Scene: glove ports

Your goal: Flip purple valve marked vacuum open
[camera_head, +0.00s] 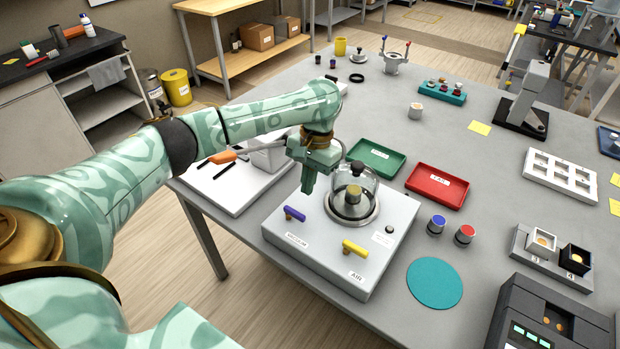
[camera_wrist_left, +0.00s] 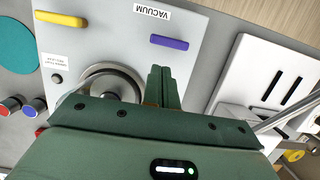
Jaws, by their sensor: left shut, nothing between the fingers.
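The purple valve (camera_head: 294,214) is a short lever handle on the light grey panel box (camera_head: 320,262), near its left edge. A label reading VACUUM (camera_wrist_left: 152,10) is on the panel close to it; the purple handle also shows in the left wrist view (camera_wrist_left: 169,42). A yellow valve (camera_head: 354,248) by an AIR label (camera_head: 357,276) is on the same panel. A glass bell jar (camera_head: 353,192) stands behind the valves. My left gripper (camera_head: 308,188) is shut and empty, pointing down above the panel, apart from the purple handle. My right gripper is not in view.
A green tray (camera_head: 376,158) and a red tray (camera_head: 437,186) lie behind the panel. Blue-capped (camera_head: 437,224) and red-capped (camera_head: 465,235) jars and a teal disc (camera_head: 435,283) are to its right. A white board (camera_head: 228,190) lies to its left, near the table edge.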

